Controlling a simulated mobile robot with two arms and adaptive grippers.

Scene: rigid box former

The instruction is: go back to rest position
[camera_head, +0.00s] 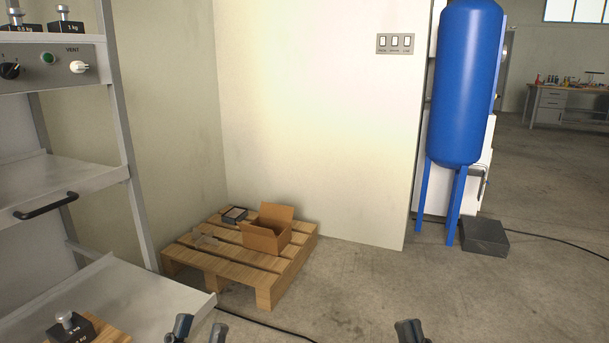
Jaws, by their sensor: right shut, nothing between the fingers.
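My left gripper (200,329) shows at the bottom edge, left of the middle. Its two fingertips stand apart with nothing visible between them, so it is open. My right gripper (410,330) shows at the bottom edge, right of the middle. Its fingers are together and hold nothing. Both grippers point forward, apart from each other, and only their tips are in view. An open brown cardboard box (264,239) stands with flaps up on the wooden pallet (222,269), well ahead of both grippers.
A grey shelf rack (70,171) stands at the left, its low shelf (150,291) close to my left gripper. A weight (72,329) sits there. A small dark tray (235,214) lies on the pallet. A blue tank (465,85) stands at right.

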